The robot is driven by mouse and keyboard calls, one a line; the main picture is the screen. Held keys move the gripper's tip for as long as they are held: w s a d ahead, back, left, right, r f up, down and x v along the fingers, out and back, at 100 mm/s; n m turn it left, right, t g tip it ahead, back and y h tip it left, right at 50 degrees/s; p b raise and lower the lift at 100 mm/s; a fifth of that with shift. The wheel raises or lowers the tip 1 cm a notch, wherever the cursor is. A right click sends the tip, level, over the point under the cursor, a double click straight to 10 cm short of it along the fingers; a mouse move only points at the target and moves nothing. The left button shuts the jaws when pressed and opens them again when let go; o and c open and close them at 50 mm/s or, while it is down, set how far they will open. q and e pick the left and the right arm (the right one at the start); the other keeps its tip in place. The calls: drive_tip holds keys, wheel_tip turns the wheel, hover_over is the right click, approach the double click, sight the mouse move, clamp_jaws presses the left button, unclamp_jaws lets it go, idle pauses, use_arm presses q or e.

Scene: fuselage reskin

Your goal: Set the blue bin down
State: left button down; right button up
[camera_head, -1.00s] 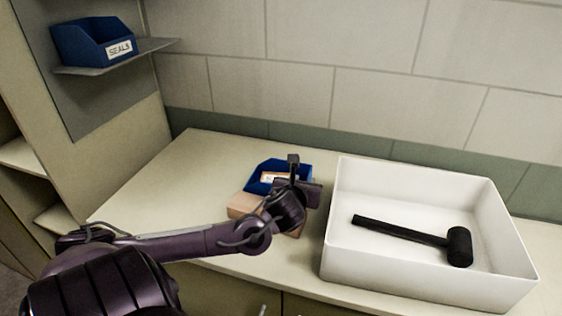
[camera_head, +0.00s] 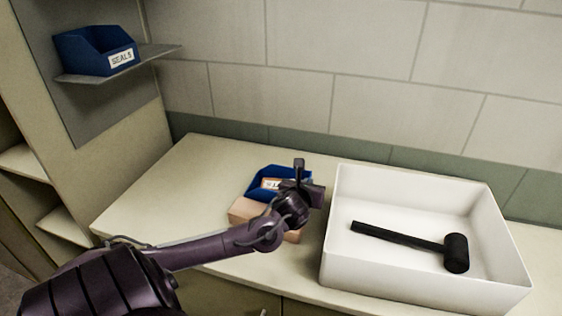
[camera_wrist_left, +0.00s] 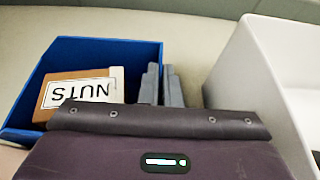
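The blue bin (camera_head: 262,175) is low over the counter, just behind a tan block (camera_head: 250,212). Its bottom is hidden, so I cannot tell whether it touches the counter. My left gripper (camera_head: 299,172) is at the bin's right side. In the wrist view its two fingers (camera_wrist_left: 162,84) are close together at the bin's right wall and appear shut on it. My right gripper is not in view.
A white tray (camera_head: 345,215) holding a black mallet (camera_head: 455,252) stands close to the right of my left gripper. Another blue bin marked SEALS (camera_head: 85,52) sits on a wall shelf (camera_head: 150,54) at upper left. The counter left of the block is clear.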

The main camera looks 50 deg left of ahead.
use_arm(q)
drive_tip(key=shift+r, duration=0.1)
drive_tip(key=shift+w+r, duration=0.1)
drive_tip(key=shift+r, duration=0.7)
wheel_tip(320, 180, up, 18)
drive_tip(key=p, duration=0.1)
